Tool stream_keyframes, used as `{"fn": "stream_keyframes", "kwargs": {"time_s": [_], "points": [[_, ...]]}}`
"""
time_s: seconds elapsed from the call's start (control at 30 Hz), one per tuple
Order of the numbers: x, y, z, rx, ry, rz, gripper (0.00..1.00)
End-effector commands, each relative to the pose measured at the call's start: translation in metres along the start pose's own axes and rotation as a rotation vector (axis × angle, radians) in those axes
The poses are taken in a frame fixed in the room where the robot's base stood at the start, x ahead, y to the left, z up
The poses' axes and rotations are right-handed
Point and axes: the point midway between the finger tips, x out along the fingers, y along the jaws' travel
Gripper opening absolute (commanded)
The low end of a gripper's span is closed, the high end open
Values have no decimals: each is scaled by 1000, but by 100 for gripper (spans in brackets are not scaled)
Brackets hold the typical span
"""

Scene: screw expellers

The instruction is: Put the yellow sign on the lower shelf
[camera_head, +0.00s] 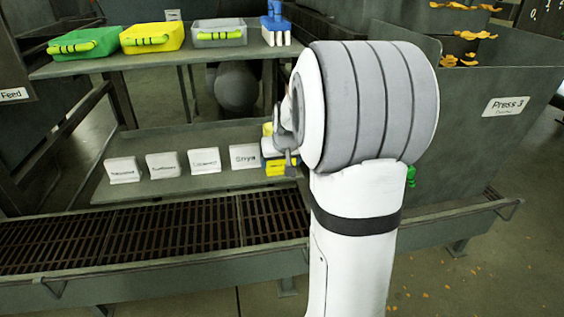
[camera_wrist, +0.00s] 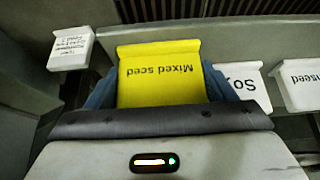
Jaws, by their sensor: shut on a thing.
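The yellow sign (camera_wrist: 160,78), lettered "Mixed seed", fills the middle of the wrist view. My gripper (camera_wrist: 158,92) is shut on it, with a blue finger showing at each side. In the head view my arm hides most of the gripper, and yellow (camera_head: 277,167) shows beside the wrist at the right end of the lower shelf (camera_head: 140,195). The sign is at about the height of the white signs there. I cannot tell whether it touches the shelf.
Several white signs stand in a row on the lower shelf, the "Soya" sign (camera_head: 244,156) closest to my gripper. Another white sign (camera_wrist: 71,48) stands left in the wrist view. The upper shelf holds green (camera_head: 84,44), yellow (camera_head: 152,38) and grey (camera_head: 218,33) bins. A grating (camera_head: 150,232) runs in front.

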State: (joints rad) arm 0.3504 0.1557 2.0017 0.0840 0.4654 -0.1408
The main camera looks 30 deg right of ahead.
Motion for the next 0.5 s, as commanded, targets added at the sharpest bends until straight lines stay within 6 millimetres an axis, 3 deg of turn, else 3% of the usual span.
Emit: {"fn": "stream_keyframes", "kwargs": {"time_s": [0.1, 0.13, 0.37, 0.5], "points": [[4, 0, 2, 0, 0, 0, 55], [3, 0, 2, 0, 0, 0, 78], [3, 1, 2, 1, 0, 0, 97], [3, 1, 2, 1, 0, 1, 98]]}}
